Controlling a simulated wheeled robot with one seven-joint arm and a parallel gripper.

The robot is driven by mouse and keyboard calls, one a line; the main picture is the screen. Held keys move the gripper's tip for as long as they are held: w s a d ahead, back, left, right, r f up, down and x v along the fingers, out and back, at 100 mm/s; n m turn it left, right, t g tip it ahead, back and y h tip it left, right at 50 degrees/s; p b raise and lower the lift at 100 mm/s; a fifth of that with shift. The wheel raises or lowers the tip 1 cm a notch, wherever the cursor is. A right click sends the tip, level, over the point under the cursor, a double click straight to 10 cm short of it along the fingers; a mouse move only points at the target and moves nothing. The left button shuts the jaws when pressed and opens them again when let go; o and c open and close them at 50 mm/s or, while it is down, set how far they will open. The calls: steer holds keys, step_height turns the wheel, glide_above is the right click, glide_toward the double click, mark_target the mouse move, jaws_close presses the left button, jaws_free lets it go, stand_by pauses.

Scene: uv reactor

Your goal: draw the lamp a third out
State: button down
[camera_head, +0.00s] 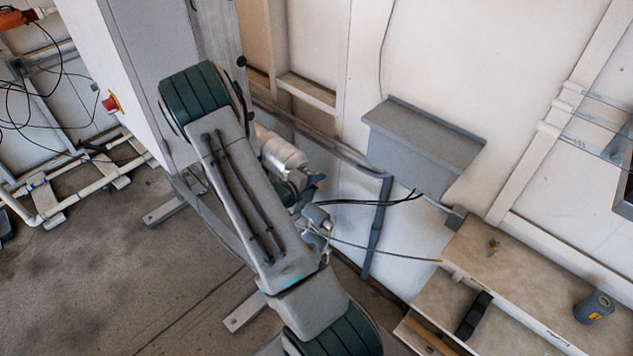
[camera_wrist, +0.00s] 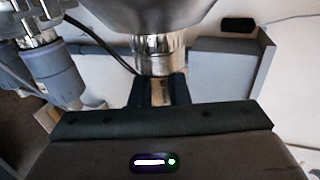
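The reactor is a shiny steel cylinder (camera_head: 283,155), partly hidden behind my arm in the head view. In the wrist view its steel body (camera_wrist: 160,14) narrows to a ribbed metal collar (camera_wrist: 160,52). Just below the collar, a narrow pale piece, which looks like the lamp's end (camera_wrist: 160,92), fills the small gap between my dark fingers. My gripper (camera_wrist: 159,97) appears shut on it, close to the collar. The rest of the lamp is hidden inside the reactor.
Grey fittings (camera_wrist: 55,72) and a dark cable stand left of the collar. A grey wall box (camera_head: 420,148) and black cables (camera_head: 375,201) are to the right. A bench (camera_head: 520,262) holds a grey can (camera_head: 594,307) and a black block (camera_head: 474,314). A cabinet (camera_head: 125,75) stands left.

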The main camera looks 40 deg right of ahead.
steer(key=s, duration=0.6)
steer(key=shift+d+r, duration=0.15)
stand_by(0.3)
steer(key=s, duration=0.6)
steer(key=shift+d, duration=0.25)
stand_by(0.4)
steer(key=s+p, duration=0.3)
steer(key=p, duration=0.1)
steer(key=s+p, duration=0.3)
steer(key=shift+d+p, duration=0.2)
steer(key=shift+p, duration=0.15)
stand_by(0.4)
